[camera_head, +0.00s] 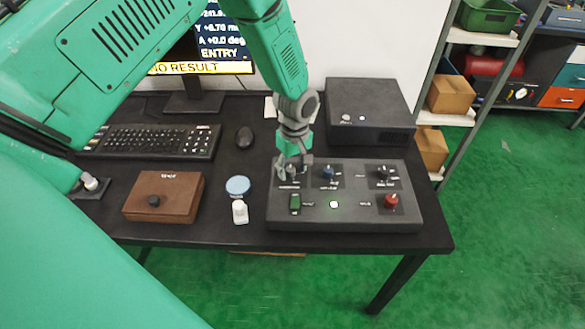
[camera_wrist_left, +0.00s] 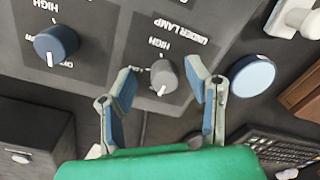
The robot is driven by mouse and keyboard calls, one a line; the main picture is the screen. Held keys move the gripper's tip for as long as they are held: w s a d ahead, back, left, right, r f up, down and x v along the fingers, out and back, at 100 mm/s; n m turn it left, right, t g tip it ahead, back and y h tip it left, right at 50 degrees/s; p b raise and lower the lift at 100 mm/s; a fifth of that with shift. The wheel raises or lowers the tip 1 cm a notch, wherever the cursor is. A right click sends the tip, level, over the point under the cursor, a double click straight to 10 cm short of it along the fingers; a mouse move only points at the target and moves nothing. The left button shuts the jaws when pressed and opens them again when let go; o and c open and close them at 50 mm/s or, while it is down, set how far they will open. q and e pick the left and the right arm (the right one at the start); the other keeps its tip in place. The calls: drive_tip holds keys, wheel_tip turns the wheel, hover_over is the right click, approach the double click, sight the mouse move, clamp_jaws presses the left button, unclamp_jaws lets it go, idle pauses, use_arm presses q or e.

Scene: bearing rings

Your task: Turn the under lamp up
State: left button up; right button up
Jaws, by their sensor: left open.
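The grey under lamp knob (camera_wrist_left: 163,76) has a white pointer line that points down in the left wrist view, away from the word HIGH printed above it. It sits at the upper left of the dark control panel (camera_head: 350,221), where the gripper mostly hides it in the head view. My left gripper (camera_head: 293,163) is over this knob. In the left wrist view its open fingers (camera_wrist_left: 163,73) stand on either side of the knob, with gaps visible. A blue knob (camera_head: 328,173) is next to it on the panel; it also shows in the left wrist view (camera_wrist_left: 56,45).
A black box (camera_head: 370,111) stands behind.

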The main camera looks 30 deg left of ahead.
use_arm(q)
drive_tip(key=shift+f, duration=0.1)
drive_tip(key=shift+a, duration=0.15)
drive_tip(key=shift+a+f, duration=0.1)
drive_tip(key=shift+a, duration=0.05)
drive_tip(key=c, duration=0.3)
drive_tip(key=shift+a, duration=0.2)
clamp_jaws()
use_arm(e)
drive_tip(key=shift+a+r, duration=0.1)
drive_tip(key=shift+a, duration=0.25)
